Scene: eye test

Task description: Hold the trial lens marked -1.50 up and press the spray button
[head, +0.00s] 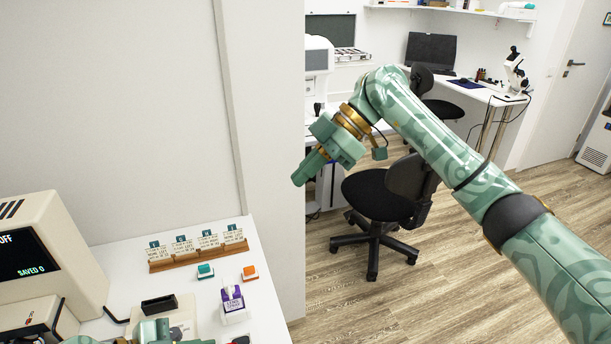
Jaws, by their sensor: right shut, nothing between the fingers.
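My right gripper (302,179) is shut and empty, raised in the air to the right of the white table, with the office chair behind it. Green parts of my left arm (155,331) show at the bottom edge, over the table; its fingers cannot be made out. No lens marked -1.50 can be read in this view. A teal button (205,270) and an orange button (250,272) sit on the table; their labels are too small to read, so I cannot tell which is the spray button. A purple and white box (232,301) stands in front of them.
A wooden rack (160,267) with several printed cards stands at the table's back. A beige monitor (75,235) reading "SAVED 0" is at left. A small black holder (158,304) is near the front. A black chair (378,194) stands on the open floor.

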